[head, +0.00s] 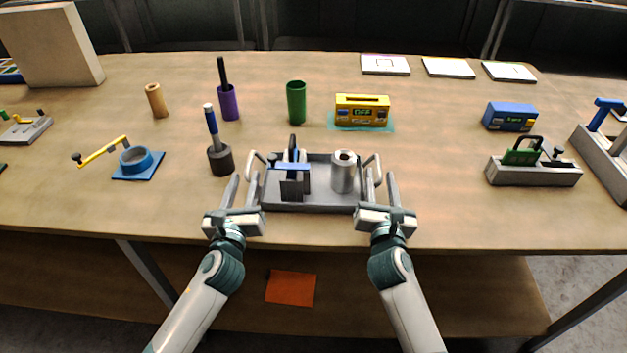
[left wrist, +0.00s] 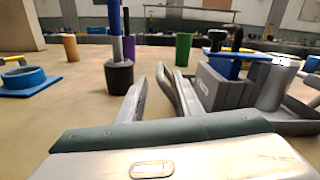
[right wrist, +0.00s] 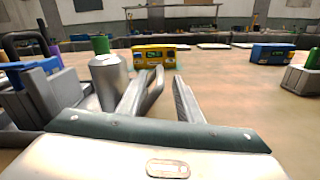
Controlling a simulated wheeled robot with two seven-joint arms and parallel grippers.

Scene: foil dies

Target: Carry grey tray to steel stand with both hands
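The grey tray (head: 318,207) lies on the wooden table near its front edge, with a light grey loop handle at each end. It carries a dark grey slotted block with a blue-topped piece (head: 291,180) and a grey metal cylinder (head: 343,172). My left gripper (head: 242,188) is open, its fingers spread beside the left handle (left wrist: 168,90). My right gripper (head: 382,188) is open, its fingers on either side of the right handle (right wrist: 152,92). Neither is closed on a handle. I cannot tell for sure which thing is the steel stand.
A dark pot with a blue-handled tool (head: 220,160) stands close left of the tray. A yellow box (head: 362,108) and a green cup (head: 296,102) stand behind. A grey block with a green piece (head: 533,174) is at right. Table between tray and that block is clear.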

